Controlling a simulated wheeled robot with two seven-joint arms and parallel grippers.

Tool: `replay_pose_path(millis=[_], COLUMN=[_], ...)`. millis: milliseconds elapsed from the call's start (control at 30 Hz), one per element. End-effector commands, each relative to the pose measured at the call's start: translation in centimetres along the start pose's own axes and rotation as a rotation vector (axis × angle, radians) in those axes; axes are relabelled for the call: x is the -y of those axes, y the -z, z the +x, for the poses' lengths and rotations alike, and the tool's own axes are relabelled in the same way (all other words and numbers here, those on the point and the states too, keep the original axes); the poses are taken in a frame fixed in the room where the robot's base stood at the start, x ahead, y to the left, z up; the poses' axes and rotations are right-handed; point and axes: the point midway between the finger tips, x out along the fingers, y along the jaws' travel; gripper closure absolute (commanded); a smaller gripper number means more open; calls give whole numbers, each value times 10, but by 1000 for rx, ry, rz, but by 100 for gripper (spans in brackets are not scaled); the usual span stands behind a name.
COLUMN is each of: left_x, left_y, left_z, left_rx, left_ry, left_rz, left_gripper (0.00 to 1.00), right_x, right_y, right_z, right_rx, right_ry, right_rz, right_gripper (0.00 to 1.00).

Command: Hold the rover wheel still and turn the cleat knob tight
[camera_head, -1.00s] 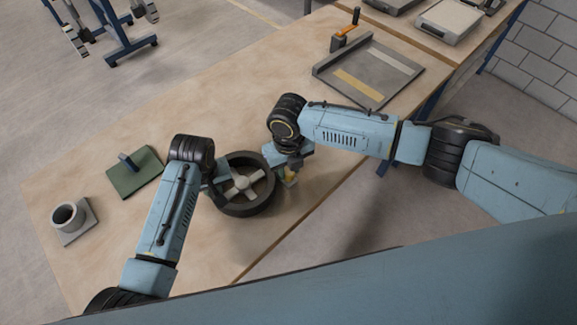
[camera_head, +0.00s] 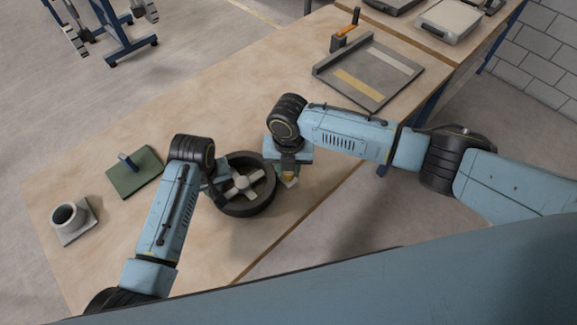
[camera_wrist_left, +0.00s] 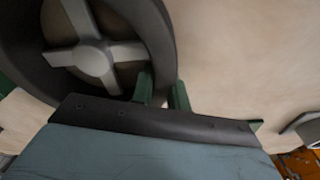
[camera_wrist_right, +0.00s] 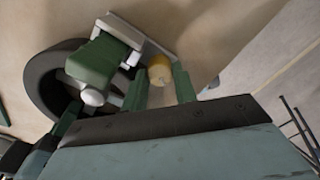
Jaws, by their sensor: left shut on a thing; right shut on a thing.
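The rover wheel (camera_head: 250,209), dark-rimmed with pale spokes, lies flat on the wooden bench between my grippers. My left gripper (camera_head: 217,190) is shut on its rim at the left side; the left wrist view shows the dark rim (camera_wrist_left: 158,38) at the green fingers (camera_wrist_left: 163,88). The yellow cleat knob (camera_wrist_right: 159,71) is beside the wheel, between the green fingers of my right gripper (camera_wrist_right: 162,88), which is shut on it. In the head view the right gripper (camera_head: 288,172) stands over the knob and partly hides it. A green block (camera_wrist_right: 93,58) overlaps the wheel in the right wrist view.
A green plate with a handle (camera_head: 135,172) and a grey cup on a square base (camera_head: 69,217) lie left of the wheel. A grey tray (camera_head: 390,75) with an orange-handled crank (camera_head: 345,35) stands further back. The bench's front edge runs close to my right gripper.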

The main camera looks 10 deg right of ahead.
Motion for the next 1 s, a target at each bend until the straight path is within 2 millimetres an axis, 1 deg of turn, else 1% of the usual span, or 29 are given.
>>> replay_pose_path(millis=[200,567,600,667,900,1000], left_x=[1,1,1,1,1,1], left_y=[1,1,1,1,1,1], left_z=[0,0,0,0,0,0], left_rx=[-2,-2,-2,-2,-2,-2], left_ry=[1,1,2,2,1,1], left_rz=[-3,-2,-2,-2,-2,-1], left_gripper=[100,100,100,100,100,100], right_x=[0,0,0,0,0,0], right_y=[0,0,0,0,0,-1], right_z=[0,0,0,0,0,-5], right_rx=[-1,0,0,0,0,1], right_ry=[0,0,1,1,1,0], right_rz=[42,45,45,45,44,44], right_gripper=[95,95,69,62,62,62])
